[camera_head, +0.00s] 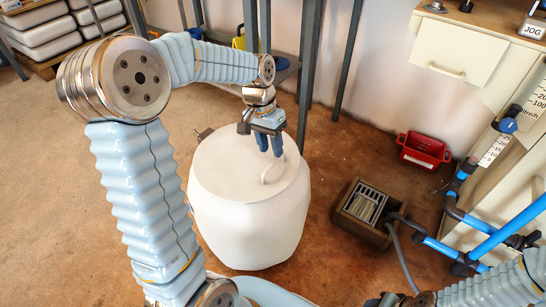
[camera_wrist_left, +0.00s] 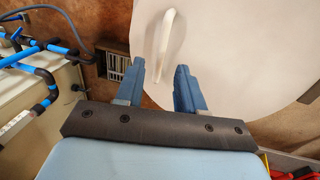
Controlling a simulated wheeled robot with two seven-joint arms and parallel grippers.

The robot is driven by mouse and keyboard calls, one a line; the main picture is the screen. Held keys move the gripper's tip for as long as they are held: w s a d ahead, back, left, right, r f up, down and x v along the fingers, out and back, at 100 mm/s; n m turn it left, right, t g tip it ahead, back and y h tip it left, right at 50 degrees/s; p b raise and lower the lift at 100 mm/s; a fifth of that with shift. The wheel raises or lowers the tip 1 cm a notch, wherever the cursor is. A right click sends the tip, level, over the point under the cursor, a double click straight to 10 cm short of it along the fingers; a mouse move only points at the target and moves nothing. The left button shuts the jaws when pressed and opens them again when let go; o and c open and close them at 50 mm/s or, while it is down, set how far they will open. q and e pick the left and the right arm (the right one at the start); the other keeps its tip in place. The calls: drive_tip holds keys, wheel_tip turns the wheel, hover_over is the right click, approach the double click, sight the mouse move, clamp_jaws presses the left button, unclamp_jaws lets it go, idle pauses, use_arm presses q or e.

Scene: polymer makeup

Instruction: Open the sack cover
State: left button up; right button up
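The sack is a rounded white container (camera_head: 245,228) standing on the floor. Its pale, flat cover (camera_head: 225,168) lies on top and carries a curved white handle (camera_head: 272,168). My left gripper (camera_head: 269,143) is above the cover beside the handle, its fingers pointing down. The handle (camera_wrist_left: 166,42) stands up from the cover (camera_wrist_left: 230,60) just beyond the gap. I cannot tell whether the fingers touch anything. My right arm shows at the lower right of the head view; its gripper is not visible.
A dark box with a grate (camera_head: 364,205) and a red bin (camera_head: 424,149) stand on the floor to the right. Blue pipes (camera_head: 505,228) and a cream cabinet (camera_head: 462,55) line the right side. Grey metal posts (camera_head: 309,70) rise behind the container. The left floor is clear.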

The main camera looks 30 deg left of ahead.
sight(272, 171)
use_arm(q)
drive_tip(key=shift+s+d+f, duration=0.1)
drive_tip(key=shift+d+f, duration=0.05)
drive_tip(key=shift+f, duration=0.85)
drive_tip(key=shift+d+f, duration=0.15)
drive_tip(key=shift+f, duration=0.8)
clamp_jaws()
